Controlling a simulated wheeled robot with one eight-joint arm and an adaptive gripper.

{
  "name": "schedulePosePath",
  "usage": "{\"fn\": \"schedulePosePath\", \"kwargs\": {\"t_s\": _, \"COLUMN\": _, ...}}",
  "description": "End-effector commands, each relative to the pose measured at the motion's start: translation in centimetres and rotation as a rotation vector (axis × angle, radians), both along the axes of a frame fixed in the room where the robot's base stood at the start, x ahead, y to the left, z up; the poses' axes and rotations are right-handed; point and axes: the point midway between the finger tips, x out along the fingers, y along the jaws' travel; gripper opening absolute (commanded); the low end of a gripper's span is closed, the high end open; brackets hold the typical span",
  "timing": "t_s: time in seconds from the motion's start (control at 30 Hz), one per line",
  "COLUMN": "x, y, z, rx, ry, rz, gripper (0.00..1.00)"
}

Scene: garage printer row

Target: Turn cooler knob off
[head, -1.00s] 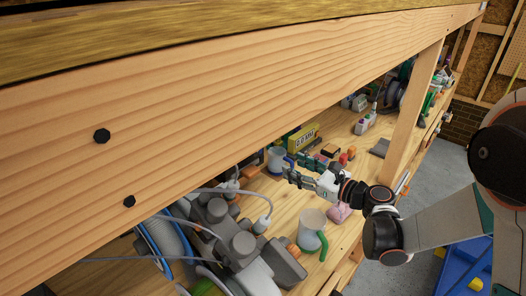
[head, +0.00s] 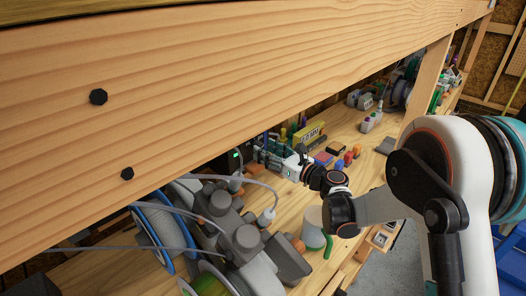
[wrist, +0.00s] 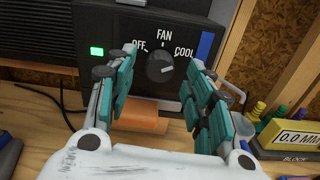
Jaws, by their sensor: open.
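The cooler (wrist: 85,18) is a dark box with a black control panel at the back of the bench. In the wrist view, its round black knob (wrist: 160,67) sits below the words OFF, FAN and COOL. The knob's white mark points right, on the COOL side. My gripper (wrist: 162,60) is open, with one teal-padded finger to each side of the knob in the picture. I cannot tell whether either finger touches it. In the head view, my gripper (head: 268,156) is at the cooler's panel, and the knob is hidden.
A green light (wrist: 97,51) glows on the panel. An orange block (wrist: 142,115) lies below it. A yellow gauge box (wrist: 298,140) stands to the right. In the head view, a mug (head: 315,230) and grey spool machinery (head: 240,240) stand nearer. A thick wooden beam (head: 200,90) runs above the bench.

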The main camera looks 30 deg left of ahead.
Motion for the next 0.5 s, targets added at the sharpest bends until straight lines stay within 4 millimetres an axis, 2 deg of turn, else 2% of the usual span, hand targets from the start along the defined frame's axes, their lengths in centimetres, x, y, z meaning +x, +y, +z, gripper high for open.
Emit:
{"fn": "schedulePosePath", "kwargs": {"t_s": 0.2, "x": 0.5, "y": 1.9, "z": 0.0, "rx": 0.000, "ry": 0.000, "rz": 0.000, "gripper": 0.48}}
{"fn": "schedulePosePath", "kwargs": {"t_s": 0.5, "x": 0.7, "y": 2.2, "z": 0.0, "rx": 0.000, "ry": 0.000, "rz": -0.001, "gripper": 0.48}}
